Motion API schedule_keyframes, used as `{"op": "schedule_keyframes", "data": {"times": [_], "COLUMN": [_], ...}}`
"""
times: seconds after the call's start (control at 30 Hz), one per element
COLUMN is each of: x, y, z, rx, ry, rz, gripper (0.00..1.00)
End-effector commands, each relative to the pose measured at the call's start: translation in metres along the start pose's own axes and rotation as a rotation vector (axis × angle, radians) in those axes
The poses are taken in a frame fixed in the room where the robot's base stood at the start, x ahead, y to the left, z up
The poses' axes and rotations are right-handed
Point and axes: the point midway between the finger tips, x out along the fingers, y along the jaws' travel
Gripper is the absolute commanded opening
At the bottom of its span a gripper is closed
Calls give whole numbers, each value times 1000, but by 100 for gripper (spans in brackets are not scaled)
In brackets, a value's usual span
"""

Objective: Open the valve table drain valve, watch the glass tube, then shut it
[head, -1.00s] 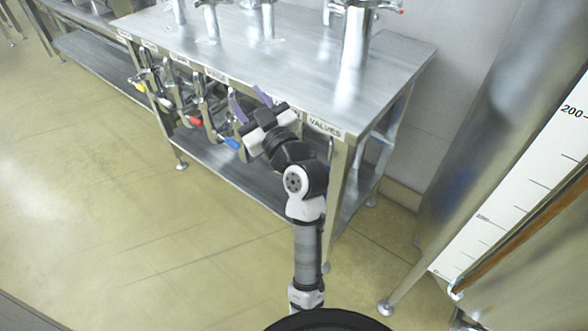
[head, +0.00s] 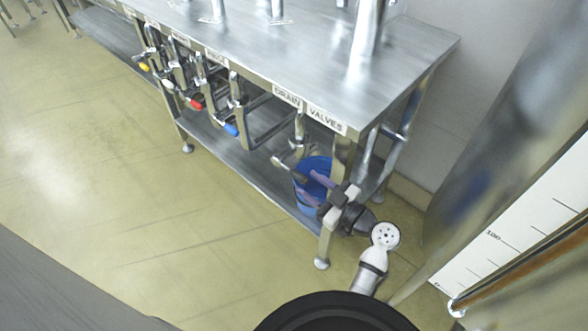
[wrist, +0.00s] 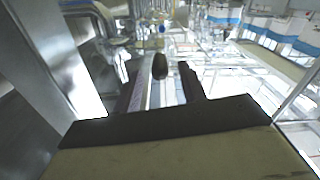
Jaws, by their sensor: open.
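The steel valve table (head: 405,38) carries a "DRAIN VALVES" label on its front edge. Below the label hangs the end valve, with a dark-tipped lever (head: 291,169) pointing toward the front left. My gripper (head: 308,186), with purple fingers, is open beside this lever, in front of a blue bucket. In the wrist view, a dark handle tip (wrist: 160,67) shows between the two open fingers; contact cannot be told. At the right, a slim amber-brown tube (head: 530,253) runs beside a white graduated scale (head: 535,222) marked 100. A liquid level in it cannot be made out.
Other valves hang along the front edge with blue (head: 231,129), red (head: 196,104) and yellow (head: 144,67) lever tips. The blue bucket (head: 312,166) stands below the table's near end, close to a table leg. The floor in front is clear.

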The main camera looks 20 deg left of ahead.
Motion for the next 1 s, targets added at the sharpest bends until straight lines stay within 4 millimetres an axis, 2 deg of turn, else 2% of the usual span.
{"op": "schedule_keyframes", "data": {"times": [0.1, 0.3, 0.47, 0.73, 1.0], "x": [25, 53, 62, 64, 63], "y": [0, 0, 0, 0, 0], "z": [-2, -1, 0, 0, 0], "rx": [1, 0, 0, 0, 0], "ry": [1, 0, 0, -1, -1], "rz": [-4, -1, 0, 1, 1], "gripper": [41, 41, 41, 41, 7]}}
